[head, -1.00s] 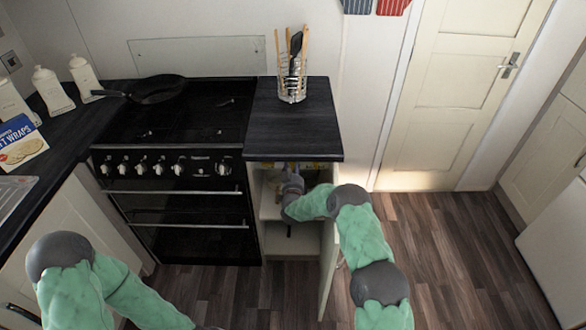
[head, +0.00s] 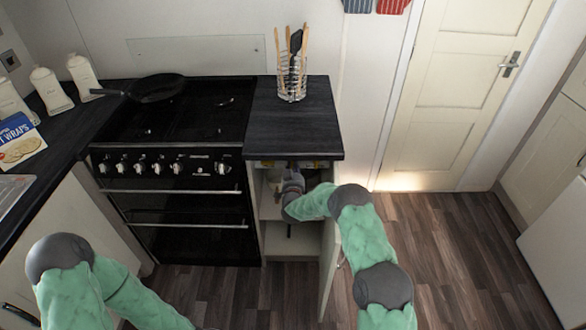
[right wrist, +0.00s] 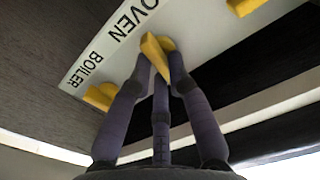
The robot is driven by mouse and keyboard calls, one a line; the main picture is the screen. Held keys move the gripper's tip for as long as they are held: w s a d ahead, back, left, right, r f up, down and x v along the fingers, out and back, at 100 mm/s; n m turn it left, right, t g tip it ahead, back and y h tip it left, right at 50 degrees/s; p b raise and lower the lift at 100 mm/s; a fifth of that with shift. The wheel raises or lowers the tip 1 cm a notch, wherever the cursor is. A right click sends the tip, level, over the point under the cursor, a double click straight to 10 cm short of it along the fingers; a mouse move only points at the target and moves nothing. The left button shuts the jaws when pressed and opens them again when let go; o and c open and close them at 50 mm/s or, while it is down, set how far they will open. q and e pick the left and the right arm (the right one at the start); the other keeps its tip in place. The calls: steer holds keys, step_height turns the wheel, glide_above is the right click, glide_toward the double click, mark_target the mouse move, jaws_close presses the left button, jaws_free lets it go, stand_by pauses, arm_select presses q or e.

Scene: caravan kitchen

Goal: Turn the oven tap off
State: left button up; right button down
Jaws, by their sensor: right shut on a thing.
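The oven tap (right wrist: 155,58) is a yellow lever below the word OVEN on a pale label panel (right wrist: 125,48), in the right wrist view. My right gripper (right wrist: 160,62) is shut on this lever, with its dark fingers on either side of it. The lever lies at a different angle from the yellow taps beside it. In the head view my right gripper (head: 291,176) is inside the open cupboard (head: 270,205) under the worktop, and the tap is largely hidden there. My left gripper is out of the picture.
A boiler tap (right wrist: 100,97) and another yellow tap (right wrist: 245,6) flank the oven tap closely. The open cupboard door (head: 329,270) stands beside my right arm. The black cooker (head: 180,205) is to the left. Floor (head: 450,250) is clear to the right.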

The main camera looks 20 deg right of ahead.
steer(key=shift+f+m+b, duration=0.2)
steer(key=shift+m+b, duration=1.4)
steer(key=shift+m, duration=2.45)
steer(key=shift+f+m+b, duration=0.2)
steer(key=shift+m+b, duration=1.35)
steer(key=shift+m, duration=2.5)
steer(key=c, duration=1.2)
jaws_free()
